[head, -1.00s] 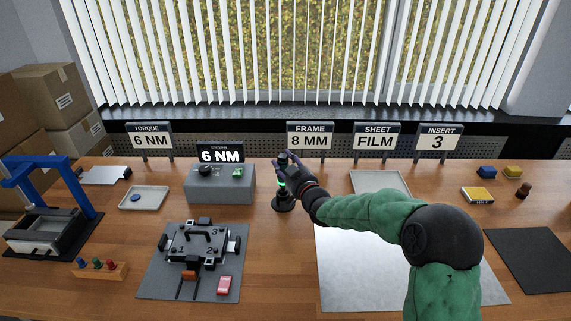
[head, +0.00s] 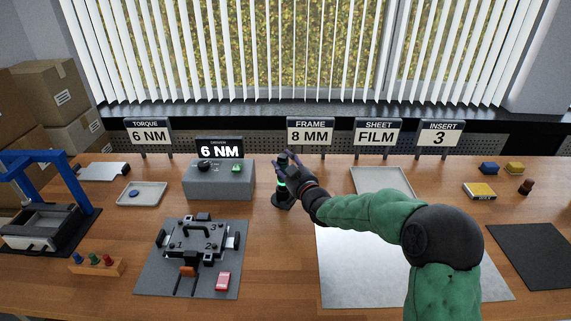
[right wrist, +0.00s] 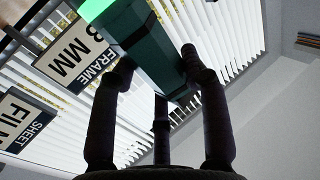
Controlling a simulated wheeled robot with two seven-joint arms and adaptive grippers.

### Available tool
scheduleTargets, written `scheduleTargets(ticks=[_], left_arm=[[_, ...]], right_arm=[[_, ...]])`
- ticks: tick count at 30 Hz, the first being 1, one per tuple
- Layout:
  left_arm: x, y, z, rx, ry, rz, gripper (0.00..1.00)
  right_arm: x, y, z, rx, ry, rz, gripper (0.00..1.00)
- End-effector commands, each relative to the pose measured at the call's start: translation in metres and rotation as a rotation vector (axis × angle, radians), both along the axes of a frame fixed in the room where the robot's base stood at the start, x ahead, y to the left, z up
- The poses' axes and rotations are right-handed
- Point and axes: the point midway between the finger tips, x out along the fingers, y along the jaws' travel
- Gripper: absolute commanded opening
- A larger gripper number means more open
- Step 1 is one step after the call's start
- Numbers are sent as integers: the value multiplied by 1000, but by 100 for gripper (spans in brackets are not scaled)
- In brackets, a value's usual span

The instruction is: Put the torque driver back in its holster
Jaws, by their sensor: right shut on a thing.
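The torque driver (head: 281,174) is a dark upright tool with a green glowing band, near the middle of the bench. Its lower end meets a round black holster base (head: 283,200); whether it is fully seated I cannot tell. My right gripper (head: 289,164) is shut on the driver's upper part, coming from the right. In the right wrist view the dark green driver body (right wrist: 150,45) with a bright green edge lies between the fingers (right wrist: 160,68). The fingers partly hide the driver in the head view. My left gripper is not in view.
A grey driver controller (head: 219,182) reading 6 NM stands left of the holster. A fixture on a grey mat (head: 150,285) lies in front of it. A silver sheet (head: 350,285) lies under my right arm. An empty tray (head: 382,181) stands behind the arm.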

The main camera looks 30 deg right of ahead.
Motion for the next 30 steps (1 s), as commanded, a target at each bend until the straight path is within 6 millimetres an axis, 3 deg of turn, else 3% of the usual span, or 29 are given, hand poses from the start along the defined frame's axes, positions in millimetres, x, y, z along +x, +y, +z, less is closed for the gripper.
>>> scheduleTargets(ticks=[8,9,11,23,30], left_arm=[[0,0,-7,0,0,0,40],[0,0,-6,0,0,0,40],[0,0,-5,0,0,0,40],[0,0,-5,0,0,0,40],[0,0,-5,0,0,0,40]], right_arm=[[0,-1,-4,-1,-5,-1,6],[0,-1,-3,-1,-5,-1,57],[0,-1,-3,-1,-4,-1,73],[-2,0,-6,0,2,0,73],[-30,2,-5,-1,0,-2,73]])
